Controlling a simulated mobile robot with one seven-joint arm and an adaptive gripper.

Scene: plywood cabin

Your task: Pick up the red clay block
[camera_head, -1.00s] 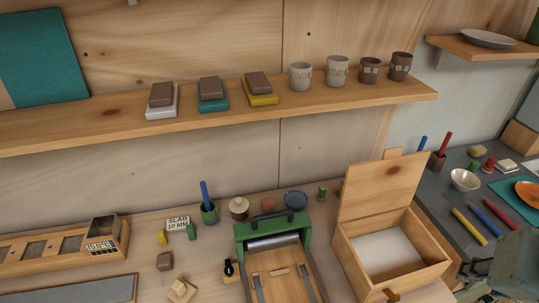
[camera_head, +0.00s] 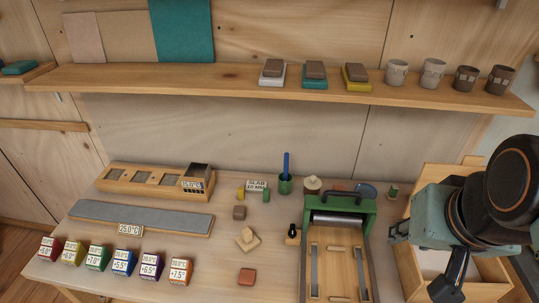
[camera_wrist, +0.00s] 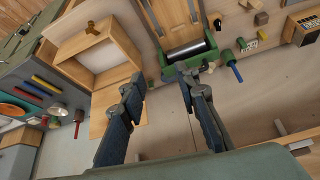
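A reddish clay block (camera_head: 246,276) lies on the bare table near the front edge in the head view, left of the green press. A second reddish piece (camera_head: 340,187) shows partly behind the press handle. My gripper (camera_head: 418,262) is at the right in the head view, over the open wooden box and well to the right of the front block. In the wrist view my gripper (camera_wrist: 160,88) has its two fingers apart with nothing between them. I cannot make out the front reddish block in the wrist view.
The green press (camera_head: 368,211) stands between my gripper and the front block. A brown block (camera_head: 239,213) and a pale wood piece (camera_head: 248,240) lie behind that block. Labelled cubes (camera_head: 123,262) line the left front. The shelf (camera_head: 200,80) overhangs the back. The open box (camera_head: 408,270) is at right.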

